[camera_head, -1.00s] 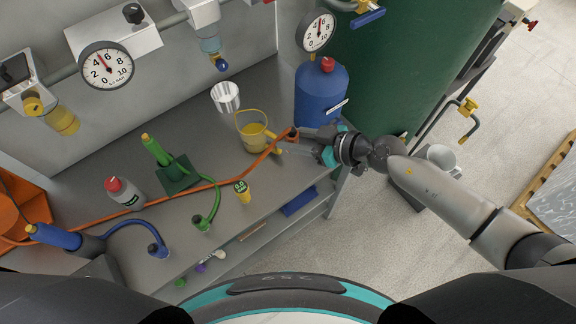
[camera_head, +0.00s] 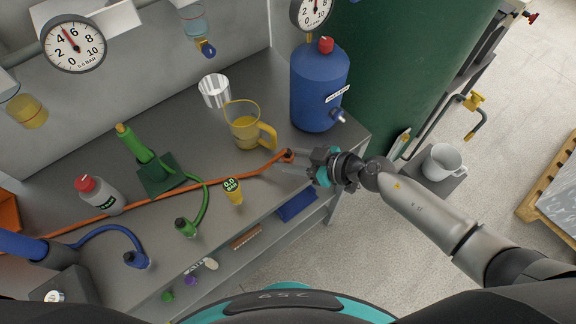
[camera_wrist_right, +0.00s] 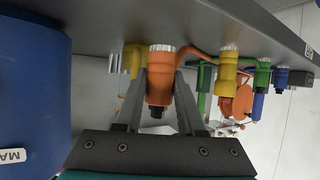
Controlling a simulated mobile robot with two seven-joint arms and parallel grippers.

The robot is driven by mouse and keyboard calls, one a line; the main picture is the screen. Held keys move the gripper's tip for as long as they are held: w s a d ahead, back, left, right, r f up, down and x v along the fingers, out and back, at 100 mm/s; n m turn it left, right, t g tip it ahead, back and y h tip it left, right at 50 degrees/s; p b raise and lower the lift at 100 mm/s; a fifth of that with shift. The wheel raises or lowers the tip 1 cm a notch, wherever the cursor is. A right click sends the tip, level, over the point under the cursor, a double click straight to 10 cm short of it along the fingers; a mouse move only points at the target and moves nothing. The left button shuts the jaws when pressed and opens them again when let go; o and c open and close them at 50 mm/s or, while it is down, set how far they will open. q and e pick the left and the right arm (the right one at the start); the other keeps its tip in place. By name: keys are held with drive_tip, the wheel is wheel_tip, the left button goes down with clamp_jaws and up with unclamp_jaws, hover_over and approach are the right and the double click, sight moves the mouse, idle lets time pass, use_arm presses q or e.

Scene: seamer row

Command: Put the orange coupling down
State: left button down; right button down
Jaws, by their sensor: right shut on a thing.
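The orange coupling (camera_head: 288,155) is at the end of the orange hose (camera_head: 140,203), near the right end of the grey bench. My right gripper (camera_head: 284,163) reaches in from the right and is shut on it. In the right wrist view the orange coupling (camera_wrist_right: 160,86) sits between the two fingers of my right gripper (camera_wrist_right: 160,95), its pale ribbed end towards the bench top. I cannot tell whether it touches the bench. My left gripper is not in view.
A yellow jug (camera_head: 243,127) stands just left of the coupling, its handle close. A blue bottle (camera_head: 319,88) stands behind it. The bench's front edge is near.

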wheel_tip(320, 180, down, 3)
drive_tip(key=shift+r+b, duration=0.1)
drive_tip(key=shift+b, duration=0.65)
drive_tip(key=c, duration=0.5)
unclamp_jaws()
drive_tip(key=shift+r, duration=0.1)
drive_tip(key=shift+p+v, duration=1.35)
drive_tip(key=shift+v, duration=4.65)
